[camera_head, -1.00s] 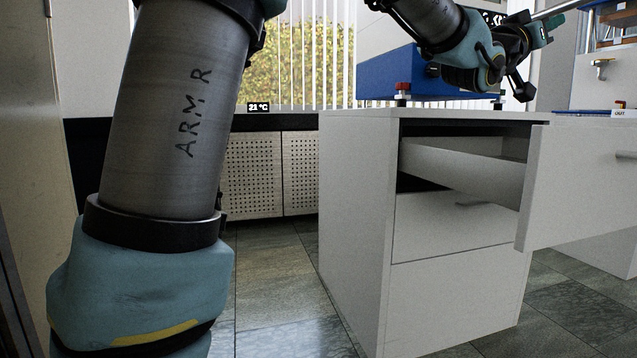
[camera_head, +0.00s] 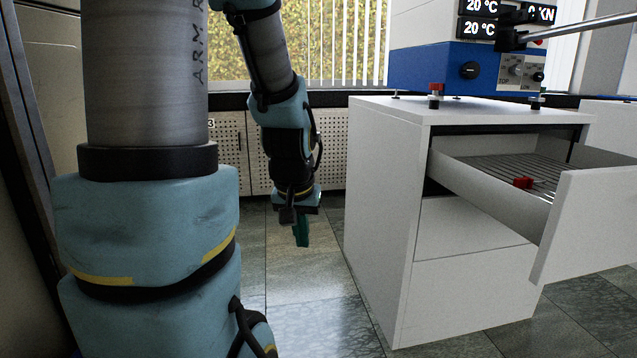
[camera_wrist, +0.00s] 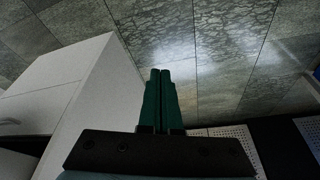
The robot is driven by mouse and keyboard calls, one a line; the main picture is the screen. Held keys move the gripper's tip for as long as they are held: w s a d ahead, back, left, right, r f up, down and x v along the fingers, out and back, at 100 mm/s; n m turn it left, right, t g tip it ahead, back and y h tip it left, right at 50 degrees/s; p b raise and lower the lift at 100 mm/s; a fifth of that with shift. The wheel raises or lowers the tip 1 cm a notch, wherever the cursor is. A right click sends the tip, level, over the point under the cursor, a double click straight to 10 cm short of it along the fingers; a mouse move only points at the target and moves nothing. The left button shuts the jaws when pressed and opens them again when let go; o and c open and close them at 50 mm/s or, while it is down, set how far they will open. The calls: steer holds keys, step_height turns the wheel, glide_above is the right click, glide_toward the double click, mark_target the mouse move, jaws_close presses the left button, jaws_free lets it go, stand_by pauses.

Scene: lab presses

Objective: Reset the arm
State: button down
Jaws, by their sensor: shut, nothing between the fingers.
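My gripper (camera_head: 301,232) hangs at the end of my arm in the head view, pointing down over the tiled floor, left of the white cabinet. In the wrist view its two green fingers (camera_wrist: 160,98) lie together, with nothing between them. The upper part of my arm fills the left side of the head view.
The white cabinet (camera_head: 378,200) stands right of my gripper with its top drawer (camera_head: 590,215) pulled open. A red object (camera_head: 523,182) lies inside the drawer. A blue press (camera_head: 430,68) stands on top. Perforated panels (camera_head: 329,150) line the back wall. The floor (camera_head: 310,300) is clear.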

steer(key=s+a+r+g+p, duration=0.2)
steer(key=s+a+p, duration=0.2)
steer(key=s, duration=0.2)
step_height(320, 180, up, 35)
steer(key=p, duration=3.4)
steer(key=shift+w+d+n, duration=0.15)
steer(key=shift+d+n, duration=0.15)
steer(key=shift+n, duration=0.1)
